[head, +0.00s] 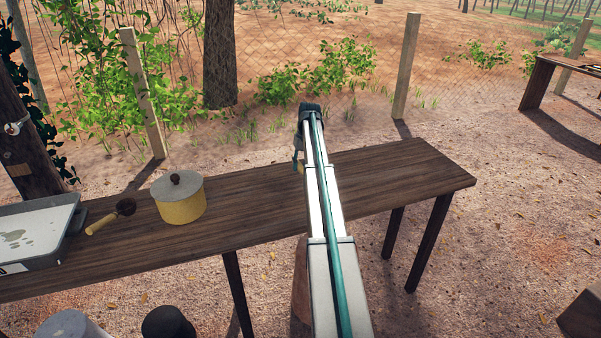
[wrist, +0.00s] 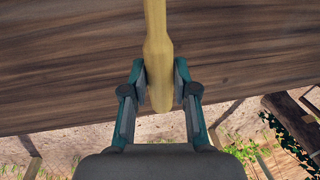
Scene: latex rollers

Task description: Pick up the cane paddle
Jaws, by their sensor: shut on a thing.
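A pale yellow wooden handle, which looks like the cane paddle (wrist: 156,45), shows in the wrist view. It runs from the top edge down between the fingers of my gripper (wrist: 159,72), with its rounded end toward the palm. My gripper is shut on this handle, a finger on each side. The paddle's far end is out of frame. In the head view my gripper (head: 298,150) is mostly hidden behind my arm, over the table's far edge, with a small yellow bit below it. I cannot tell whether the paddle touches the table (wrist: 70,60).
On the wooden table (head: 260,205), left of my arm, stand a yellow lidded pot (head: 181,208), a dark-headed ladle with a yellow handle (head: 103,223) and a grey tray (head: 75,222). The table's right part (head: 410,175) is clear. Wooden posts (head: 406,65) stand behind.

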